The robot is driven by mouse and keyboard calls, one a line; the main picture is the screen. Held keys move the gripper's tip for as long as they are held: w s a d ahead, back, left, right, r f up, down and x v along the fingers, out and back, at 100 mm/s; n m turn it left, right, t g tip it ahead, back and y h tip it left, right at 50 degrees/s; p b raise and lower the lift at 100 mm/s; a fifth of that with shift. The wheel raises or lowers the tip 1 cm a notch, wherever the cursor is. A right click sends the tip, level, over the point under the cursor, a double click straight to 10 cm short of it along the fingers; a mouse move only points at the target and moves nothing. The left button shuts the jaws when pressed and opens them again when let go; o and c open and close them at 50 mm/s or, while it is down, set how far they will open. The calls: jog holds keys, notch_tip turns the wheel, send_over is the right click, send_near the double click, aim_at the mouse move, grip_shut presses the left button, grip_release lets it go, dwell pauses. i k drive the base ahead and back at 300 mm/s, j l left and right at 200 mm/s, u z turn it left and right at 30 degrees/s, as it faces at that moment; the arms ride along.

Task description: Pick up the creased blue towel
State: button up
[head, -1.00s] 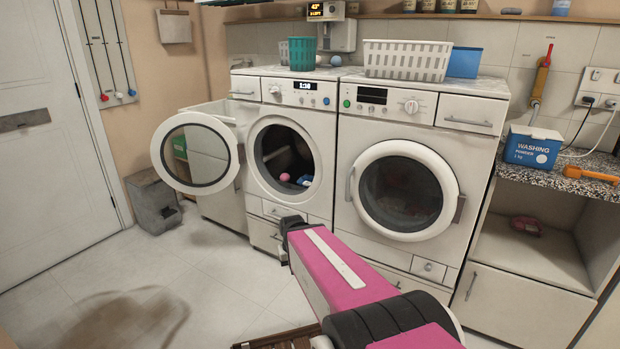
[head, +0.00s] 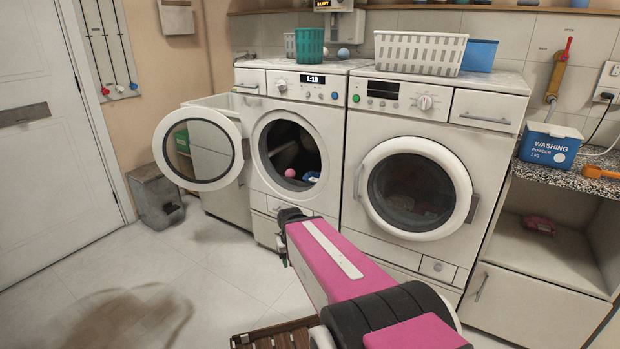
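A small blue item (head: 311,177) lies inside the open drum of the left washing machine (head: 260,184), at the lower right of the opening. It may be the creased blue towel, but it is too small to tell. A pink ball (head: 290,173) lies beside it. My gripper (head: 284,250) is at the far end of my pink arm, low in front of the left machine and outside the drum. My arm hides most of it, so its fingers cannot be made out.
The round door (head: 160,150) of the left machine stands open to the left. The right machine's door (head: 363,198) is shut. A dark grey bin (head: 157,196) stands by the wall. A slatted wooden thing (head: 268,338) lies at the bottom.

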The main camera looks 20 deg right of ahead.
aim_at(313, 176)
jog(key=i+j, duration=0.2)
jog(key=i, duration=0.4)
jog(key=i+j+u, duration=0.1)
jog(key=i, duration=0.5)
jog(key=i+j+z, duration=0.25)
jog(key=j+z, duration=0.2)
jog(key=i+j+z, duration=0.2)
jog(key=j+z, duration=0.75)
jog(key=j, duration=0.15)
jog(key=j+z, duration=0.5)
jog(key=k+j+z, duration=0.1)
jog(key=j+z, duration=0.35)
jog(key=j, duration=0.25)
